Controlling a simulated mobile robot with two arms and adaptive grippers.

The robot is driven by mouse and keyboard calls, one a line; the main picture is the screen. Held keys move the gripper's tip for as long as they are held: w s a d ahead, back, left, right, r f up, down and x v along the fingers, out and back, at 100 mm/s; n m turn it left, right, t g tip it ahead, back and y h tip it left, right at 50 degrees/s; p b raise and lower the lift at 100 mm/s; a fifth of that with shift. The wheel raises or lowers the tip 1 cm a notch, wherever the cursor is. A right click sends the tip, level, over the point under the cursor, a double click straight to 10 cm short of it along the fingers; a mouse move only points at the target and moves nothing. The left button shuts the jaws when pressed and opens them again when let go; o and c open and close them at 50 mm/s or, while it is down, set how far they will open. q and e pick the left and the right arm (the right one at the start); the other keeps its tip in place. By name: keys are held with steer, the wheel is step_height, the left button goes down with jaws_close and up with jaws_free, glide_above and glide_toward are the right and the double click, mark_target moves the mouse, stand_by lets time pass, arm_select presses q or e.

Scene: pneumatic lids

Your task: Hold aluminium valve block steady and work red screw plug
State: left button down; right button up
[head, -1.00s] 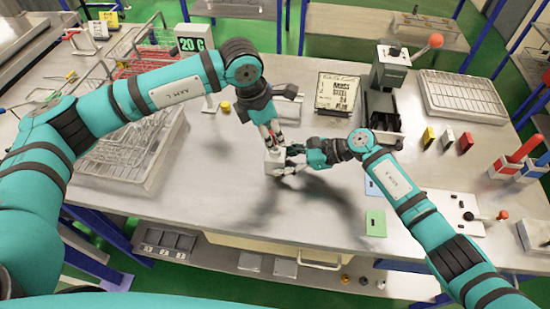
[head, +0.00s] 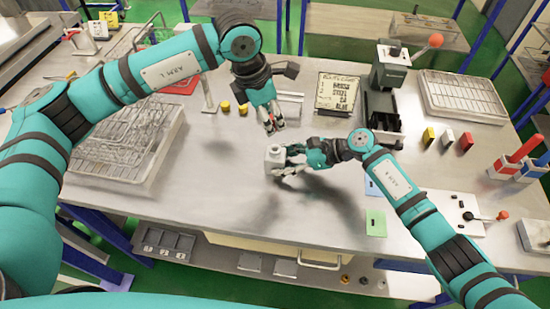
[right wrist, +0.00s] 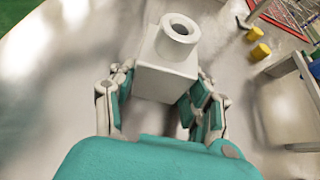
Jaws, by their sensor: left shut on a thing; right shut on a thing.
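The aluminium valve block (head: 273,160) is a pale cube with a round collar on top. It stands upright at the middle of the bench. My right gripper (head: 289,161) is shut on it from the right. In the right wrist view the block (right wrist: 165,80) sits between both fingers, and its collar has an open, empty hole. My left gripper (head: 272,126) is above and behind the block, apart from it. It is shut on a small red piece at its fingertips, seemingly the red screw plug (head: 272,127), mostly hidden by the fingers.
Two yellow cylinders (head: 243,110) stand behind the block to the left. A wire rack (head: 125,150) lies at left. A sign (head: 337,94) and a dark press-like fixture (head: 382,105) stand behind right. A green card (head: 375,223) lies at front right. The front middle is clear.

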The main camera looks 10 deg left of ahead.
steer(key=o, duration=1.2)
steer(key=shift+c, duration=0.2)
steer(key=shift+d, duration=0.1)
steer(key=v, duration=1.2)
steer(key=shift+f, duration=0.1)
